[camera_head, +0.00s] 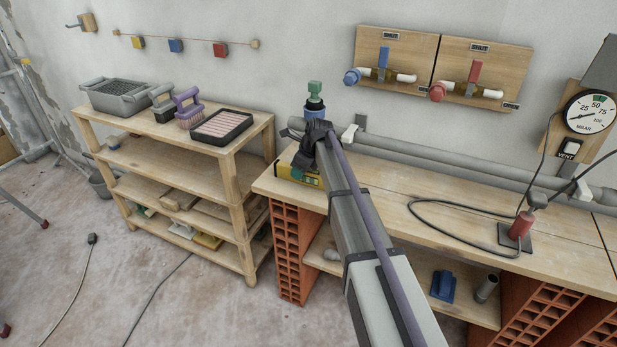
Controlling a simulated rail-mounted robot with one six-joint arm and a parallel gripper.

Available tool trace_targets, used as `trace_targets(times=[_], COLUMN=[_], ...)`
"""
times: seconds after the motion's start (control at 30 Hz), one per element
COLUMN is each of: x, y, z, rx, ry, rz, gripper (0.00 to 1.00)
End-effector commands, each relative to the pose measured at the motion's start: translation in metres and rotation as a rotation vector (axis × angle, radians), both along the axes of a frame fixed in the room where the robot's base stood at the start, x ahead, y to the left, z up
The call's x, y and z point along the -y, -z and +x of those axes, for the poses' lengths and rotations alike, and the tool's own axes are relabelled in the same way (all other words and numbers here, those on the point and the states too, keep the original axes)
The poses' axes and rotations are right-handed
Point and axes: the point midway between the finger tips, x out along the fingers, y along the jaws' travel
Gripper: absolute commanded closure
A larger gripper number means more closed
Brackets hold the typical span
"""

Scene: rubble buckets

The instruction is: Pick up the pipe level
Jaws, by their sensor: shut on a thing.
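A yellow block-shaped thing with a dark top (301,175), which looks like the pipe level, is at the left end of the wooden bench, under my gripper. My gripper (311,158) is dark and reaches down over it. Its fingers are shut on it, though my own wrist and arm hide most of the contact. I cannot tell whether the level touches the bench top or is lifted clear of it.
A blue and green fitting (314,97) stands just behind my gripper. Grey pipes (430,163) run along the wall behind the bench (440,205). A black cable loops to a red hand pump (521,225) at right. A shelf rack (236,160) stands left.

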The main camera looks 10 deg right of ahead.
Motion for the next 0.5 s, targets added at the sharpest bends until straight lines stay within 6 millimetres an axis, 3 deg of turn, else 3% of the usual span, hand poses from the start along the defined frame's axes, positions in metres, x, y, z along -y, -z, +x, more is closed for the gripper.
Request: trace_targets(times=[0.13, 0.23, 0.5], x=[0.000, 0.000, 0.000], y=[-0.004, -0.018, -0.085], z=[0.000, 0.000, 0.000], rx=[0.000, 0.000, 0.000], ry=[0.000, 0.000, 0.000], rz=[0.000, 0.000, 0.000], gripper=[0.99, 0.99, 0.99])
